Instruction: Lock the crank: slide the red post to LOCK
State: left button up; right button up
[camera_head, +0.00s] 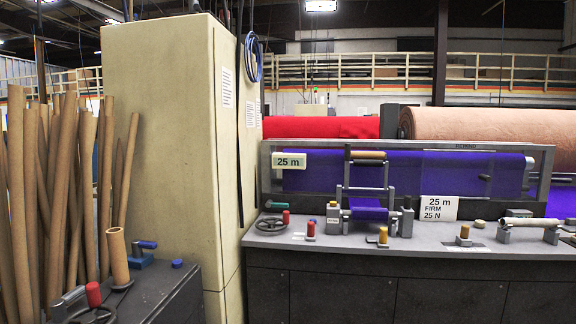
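Neither of my grippers shows in the head view. On the grey bench (425,238) a dark handwheel crank (269,225) lies at the left end. A short red post (286,217) stands at the wheel's rim. A second red post (311,229) stands just right of it on a small grey base, with a pale label by it. A third red piece (93,294) is upright by another dark wheel (92,316) on the near left bench. No LOCK lettering is readable, so I cannot tell which red post is the lock or its position.
A tall cream cabinet (165,130) stands left of the bench. Brown tubes (60,190) lean at the far left. A purple roll (430,172) lies behind a small frame (367,185).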

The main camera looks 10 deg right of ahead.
aim_at(311, 236)
jog(key=z, duration=1.35)
jog(key=i, duration=1)
jog(key=u, duration=0.25)
